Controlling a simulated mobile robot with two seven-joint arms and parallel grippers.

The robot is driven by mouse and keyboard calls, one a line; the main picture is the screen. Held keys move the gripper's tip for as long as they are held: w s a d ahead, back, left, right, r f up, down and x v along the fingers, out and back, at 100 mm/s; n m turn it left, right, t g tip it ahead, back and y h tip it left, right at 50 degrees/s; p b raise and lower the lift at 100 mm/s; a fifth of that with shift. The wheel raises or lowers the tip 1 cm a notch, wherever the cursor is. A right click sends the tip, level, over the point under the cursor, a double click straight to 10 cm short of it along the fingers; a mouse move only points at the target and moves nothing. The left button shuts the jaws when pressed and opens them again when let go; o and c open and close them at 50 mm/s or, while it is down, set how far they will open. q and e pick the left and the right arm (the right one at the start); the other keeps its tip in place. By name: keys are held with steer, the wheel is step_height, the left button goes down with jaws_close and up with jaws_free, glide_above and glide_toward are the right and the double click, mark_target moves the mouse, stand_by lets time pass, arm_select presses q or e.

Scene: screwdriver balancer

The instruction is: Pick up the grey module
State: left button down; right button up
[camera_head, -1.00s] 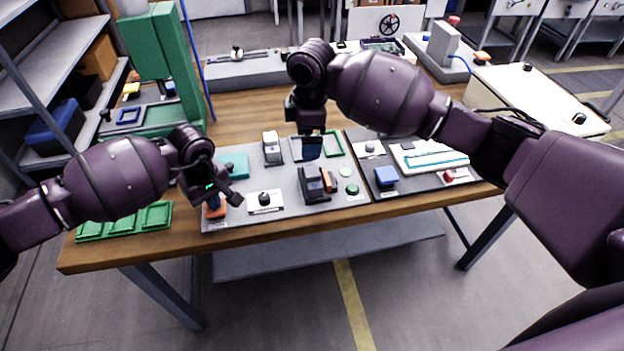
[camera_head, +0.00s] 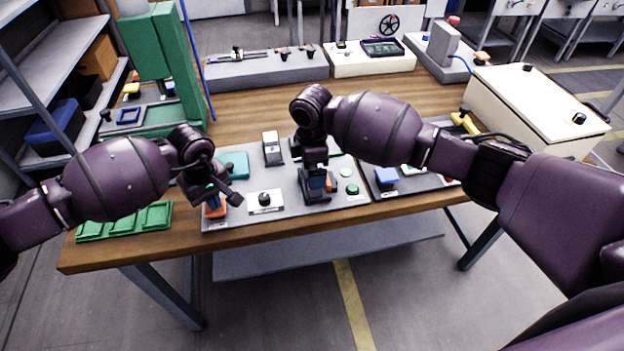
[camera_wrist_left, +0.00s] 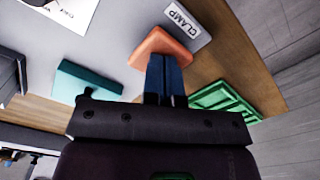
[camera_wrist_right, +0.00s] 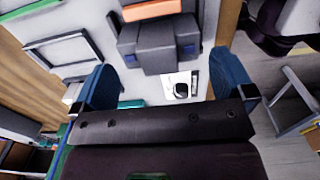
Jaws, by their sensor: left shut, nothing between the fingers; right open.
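A dark grey block (camera_wrist_right: 150,42) with small blue parts, apparently the grey module, stands on the grey mat, beside an orange bar (camera_wrist_right: 150,9). My right gripper (camera_wrist_right: 165,80) is open, its two blue fingers apart in the right wrist view, with the block ahead and between their lines. In the head view the right gripper (camera_head: 318,183) is over the block's spot and partly hides it. Contact cannot be told. My left gripper (camera_wrist_left: 165,78) is shut and empty, its tips at an orange block (camera_wrist_left: 161,44) by the CLAMP label.
The mat also carries a teal block (camera_head: 234,164), a white plate with a black knob (camera_head: 265,201) and an upright grey-white device (camera_head: 272,149). Green trays (camera_head: 125,221) lie at the left table edge.

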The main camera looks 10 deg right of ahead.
steer(key=shift+f, duration=1.5)
steer(key=c, duration=0.8)
steer(key=shift+o, duration=0.2)
steer(key=shift+r, duration=7.55)
arm_select(q)
steer(key=shift+r+p, duration=1.4)
steer(key=shift+r, duration=2.1)
arm_select(e)
steer(key=shift+r, duration=2.1)
